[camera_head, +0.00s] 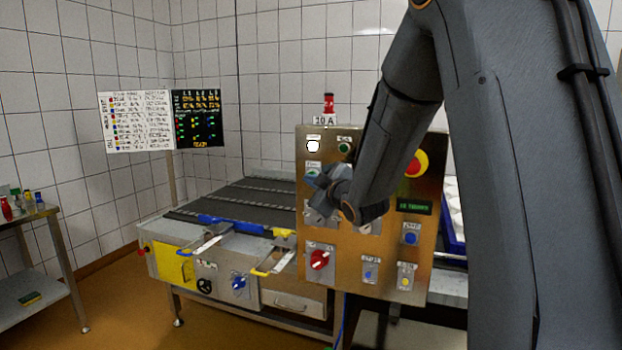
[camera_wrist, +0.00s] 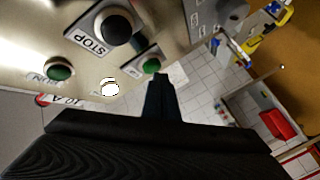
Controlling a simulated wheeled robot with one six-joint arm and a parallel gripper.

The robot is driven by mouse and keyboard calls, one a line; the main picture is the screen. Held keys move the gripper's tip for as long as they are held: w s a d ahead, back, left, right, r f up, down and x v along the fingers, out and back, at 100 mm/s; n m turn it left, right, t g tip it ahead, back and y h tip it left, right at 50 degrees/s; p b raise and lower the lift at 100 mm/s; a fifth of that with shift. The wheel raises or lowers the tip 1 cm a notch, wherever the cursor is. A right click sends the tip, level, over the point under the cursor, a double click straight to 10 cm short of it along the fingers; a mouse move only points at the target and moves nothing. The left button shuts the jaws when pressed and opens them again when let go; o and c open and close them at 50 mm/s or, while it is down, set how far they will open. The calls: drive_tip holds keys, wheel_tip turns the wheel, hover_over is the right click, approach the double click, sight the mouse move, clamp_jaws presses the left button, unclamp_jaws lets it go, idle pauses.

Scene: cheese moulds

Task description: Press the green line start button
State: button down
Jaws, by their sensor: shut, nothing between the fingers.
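A brushed metal control panel (camera_head: 345,240) stands right of centre in the head view. A green button (camera_head: 312,170) sits at its upper left, under a white lamp (camera_head: 313,146); it also shows in the wrist view (camera_wrist: 150,65). My gripper (camera_head: 318,183) is shut and empty, with its tips just in front of the panel beside this green button. In the wrist view my shut fingers (camera_wrist: 160,78) end close to the button's edge; I cannot tell whether they touch. A black button labelled STOP (camera_wrist: 112,25) is nearby.
A red and yellow emergency stop (camera_head: 415,164), a blue button (camera_head: 411,235) and a red rotary switch (camera_head: 319,260) are on the same panel. A conveyor (camera_head: 250,193) stands to the left. A metal side table (camera_head: 40,214) is far left, with open floor between.

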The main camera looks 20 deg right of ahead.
drive_tip(key=shift+w+d, duration=0.25)
drive_tip(key=shift+w, duration=0.05)
idle(0.5)
idle(0.4)
drive_tip(key=shift+s+a, duration=0.5)
drive_tip(key=shift+s, duration=0.2)
drive_tip(key=s+a, duration=0.1)
drive_tip(key=s, duration=0.1)
drive_tip(key=s+a+b, duration=0.1)
drive_tip(key=s+a, duration=0.1)
idle(0.4)
idle(0.4)
